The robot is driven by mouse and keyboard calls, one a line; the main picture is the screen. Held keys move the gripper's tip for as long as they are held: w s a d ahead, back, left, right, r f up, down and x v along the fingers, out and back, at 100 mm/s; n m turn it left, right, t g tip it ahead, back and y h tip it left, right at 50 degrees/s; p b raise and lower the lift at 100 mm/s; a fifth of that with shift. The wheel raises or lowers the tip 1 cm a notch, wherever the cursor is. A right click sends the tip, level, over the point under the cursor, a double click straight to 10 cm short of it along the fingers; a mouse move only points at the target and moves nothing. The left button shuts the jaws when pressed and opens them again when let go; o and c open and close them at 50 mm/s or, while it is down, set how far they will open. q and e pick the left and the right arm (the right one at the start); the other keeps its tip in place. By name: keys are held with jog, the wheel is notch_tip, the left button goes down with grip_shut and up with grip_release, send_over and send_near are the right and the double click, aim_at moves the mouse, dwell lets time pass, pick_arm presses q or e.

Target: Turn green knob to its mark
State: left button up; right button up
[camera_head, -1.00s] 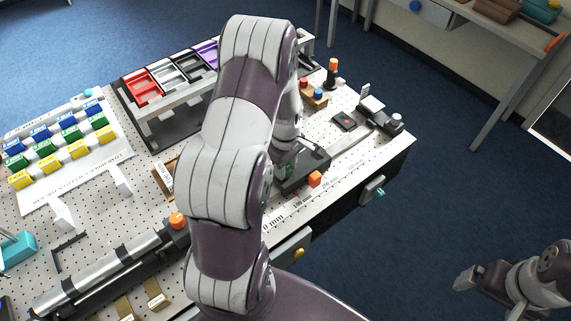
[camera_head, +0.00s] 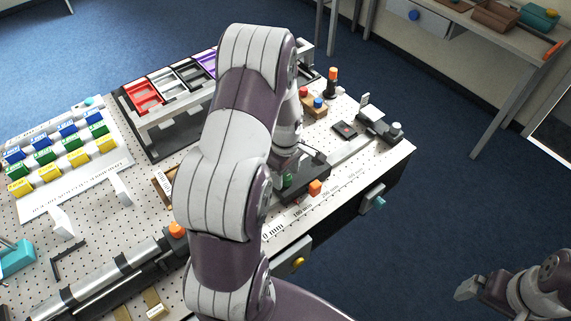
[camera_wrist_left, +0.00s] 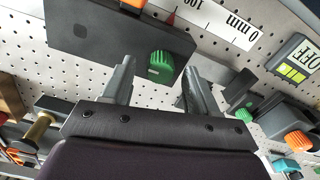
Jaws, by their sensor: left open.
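The green knob (camera_wrist_left: 160,65) is ribbed and sits on the edge of a black box (camera_wrist_left: 95,42) in the left wrist view. In the head view the knob (camera_head: 287,181) is a small green spot beside my forearm. My left gripper (camera_wrist_left: 158,67) is open. Its two fingers stand on either side of the knob in the picture, and no contact shows. In the head view my left arm mostly hides this gripper. I cannot make out the knob's mark. My right gripper (camera_head: 472,291) hangs off the table at the lower right, and its jaw gap is unclear.
A ruler strip (camera_wrist_left: 215,25) runs along the box. An orange knob (camera_wrist_left: 299,141) and an OFF display (camera_wrist_left: 295,62) are to the right in the wrist view. An orange block (camera_head: 315,187) is at the box's front. Colored trays (camera_head: 143,96) stand behind my arm.

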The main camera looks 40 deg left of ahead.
aim_at(285, 176)
pick_arm(q)
notch_tip(285, 176, up, 12)
jog(key=b, duration=0.1)
jog(key=shift+b, duration=0.4)
